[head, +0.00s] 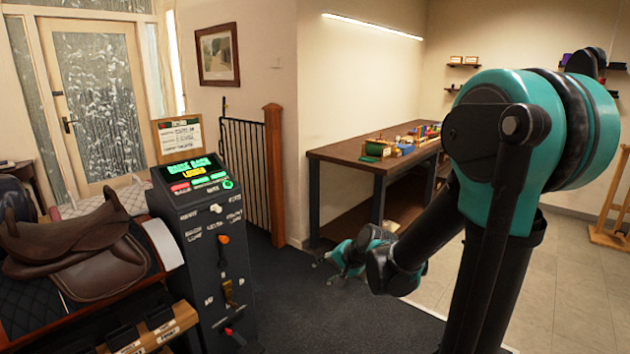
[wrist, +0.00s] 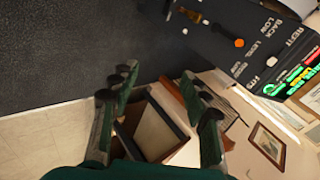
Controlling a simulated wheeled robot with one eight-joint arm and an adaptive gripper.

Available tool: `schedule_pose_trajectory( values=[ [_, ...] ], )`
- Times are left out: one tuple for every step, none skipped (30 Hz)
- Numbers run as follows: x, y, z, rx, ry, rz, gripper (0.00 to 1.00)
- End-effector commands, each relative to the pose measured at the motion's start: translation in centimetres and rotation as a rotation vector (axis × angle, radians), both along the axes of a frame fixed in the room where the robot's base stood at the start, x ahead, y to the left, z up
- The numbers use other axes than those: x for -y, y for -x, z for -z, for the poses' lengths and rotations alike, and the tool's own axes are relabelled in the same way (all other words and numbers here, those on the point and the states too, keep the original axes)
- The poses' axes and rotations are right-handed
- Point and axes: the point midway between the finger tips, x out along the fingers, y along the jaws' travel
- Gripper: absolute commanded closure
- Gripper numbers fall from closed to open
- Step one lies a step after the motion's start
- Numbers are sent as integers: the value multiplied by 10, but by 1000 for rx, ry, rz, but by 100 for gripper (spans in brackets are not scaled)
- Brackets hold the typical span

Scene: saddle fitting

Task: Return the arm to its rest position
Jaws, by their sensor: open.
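My arm (head: 515,130) rises at the right of the head view and bends down and left toward the middle. My gripper (head: 322,271) hangs low there, in front of the workbench and to the right of the black console. In the wrist view the fingers of my gripper (wrist: 160,76) are spread apart with nothing between them. The console (head: 205,245) has a lit screen, coloured buttons and several levers on its front. It also shows in the wrist view (wrist: 215,35), apart from the fingers.
A brown saddle (head: 85,245) rests on a stand left of the console. A workbench (head: 345,152) with small items stands behind my gripper. A black gate (head: 243,170) with a wooden post (head: 274,175) is behind the console. Dark carpet (head: 285,315) lies clear below.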

Motion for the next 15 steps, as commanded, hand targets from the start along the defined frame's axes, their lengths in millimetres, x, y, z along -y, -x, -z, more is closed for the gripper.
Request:
schedule_pose_trajectory(
  values=[
    [17,19,4,9,76,-34,54],
    [28,29,7,12,125,-59,54],
    [41,44,11,16,190,-93,54],
    [51,55,14,18,238,-120,54],
    [61,66,17,17,287,-146,54],
    [74,81,22,15,349,-182,54],
    [84,92,25,11,394,-209,54],
    [93,103,28,6,437,-235,54],
    [104,116,33,-1,491,-268,54],
    [112,126,36,-7,528,-292,54],
    [120,135,39,-13,561,-315,54],
    [129,146,42,-22,602,-342,54],
    [134,153,45,-29,630,-360,54],
    [139,159,47,-35,653,-379,54],
    [145,167,49,-43,679,-398,54]
  ],
)
